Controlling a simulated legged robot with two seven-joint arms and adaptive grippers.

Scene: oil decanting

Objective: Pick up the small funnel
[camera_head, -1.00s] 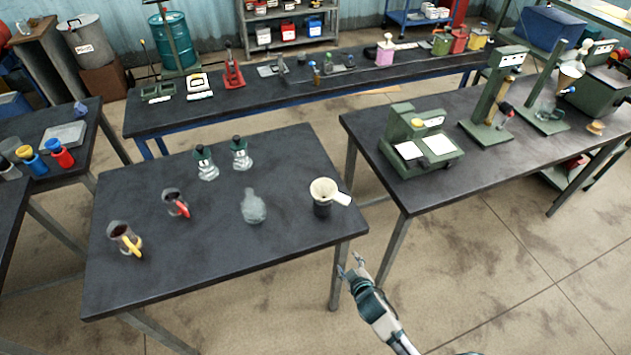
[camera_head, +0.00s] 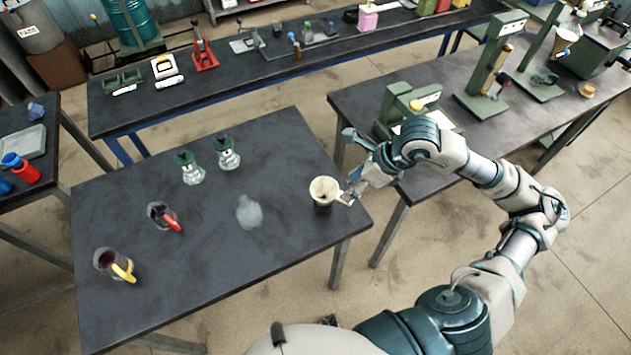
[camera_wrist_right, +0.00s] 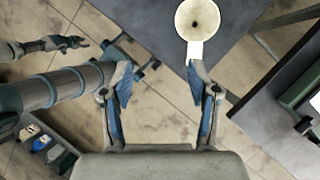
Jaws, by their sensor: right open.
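The small funnel (camera_head: 323,187) is cream, with a flat handle pointing right. It sits upright in a dark cup (camera_head: 322,208) near the right edge of the dark table. My right gripper (camera_head: 352,168) is open and empty, beside the handle. In the right wrist view the funnel (camera_wrist_right: 199,19) is at the top, its handle (camera_wrist_right: 195,49) reaching down close to the right finger of my right gripper (camera_wrist_right: 160,68). The handle is not clearly between the fingers. My left gripper (camera_wrist_right: 72,42) shows small at the left of that view, away from the funnel.
On the same table (camera_head: 180,290) are a clear flask (camera_head: 249,212), two green-topped bottles (camera_head: 228,153) and two jugs, one red-handled (camera_head: 163,216), one yellow-handled (camera_head: 114,265). A green machine (camera_head: 395,108) stands on the right bench (camera_head: 462,125), behind my arm.

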